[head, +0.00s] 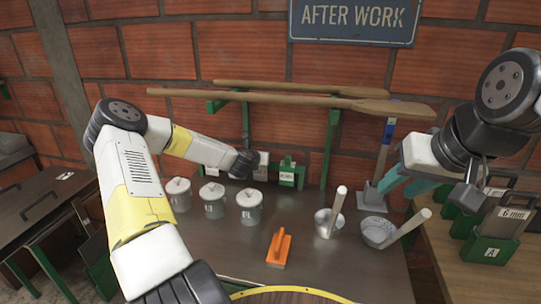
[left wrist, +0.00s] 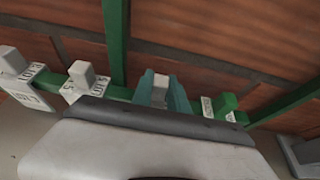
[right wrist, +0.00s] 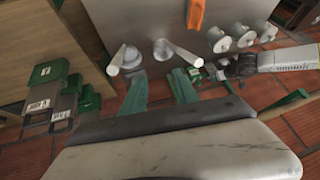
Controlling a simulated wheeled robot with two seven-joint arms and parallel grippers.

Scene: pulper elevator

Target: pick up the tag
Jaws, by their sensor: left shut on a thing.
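My left gripper (head: 245,164) reaches the rack at the back of the dark table. In the left wrist view its teal fingers (left wrist: 161,90) are shut on a tag with a pale grey knob (left wrist: 161,79); the wrist housing hides the tag's lower part. White tags with pale knobs (left wrist: 82,78) (left wrist: 20,72) stand to its left, and a green-knobbed tag (left wrist: 228,104) stands to its right. The head view shows a white tag (head: 262,167) and a green tag (head: 287,173) there. My right gripper (head: 407,183) is open and empty above the table's right side; its fingers (right wrist: 158,92) are apart.
Three lidded grey cans (head: 213,200), an orange block with a handle (head: 278,250) and two metal scoops (head: 326,222) (head: 379,232) stand on the table (head: 235,255). Long wooden paddles (head: 290,98) lie across green brackets above the rack. Green-based labelled boxes (head: 489,245) stand at right.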

